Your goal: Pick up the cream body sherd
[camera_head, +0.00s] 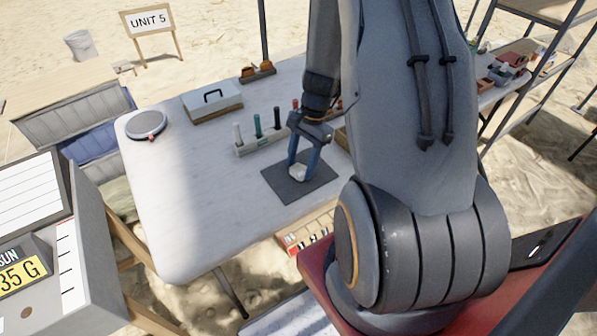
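A small cream sherd (298,172) lies on a dark grey mat (283,189) on the white table. My gripper (302,168) points down over the mat, with its two blue fingers on either side of the sherd. The fingers look apart, with the sherd low between their tips. I cannot tell whether the fingers touch it. My arm hides part of the table to the right.
Behind the mat stands a rack (262,145) with several coloured upright pieces. A grey case (212,103) and a round scale (146,124) stand farther left. The table's left front (190,220) is clear.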

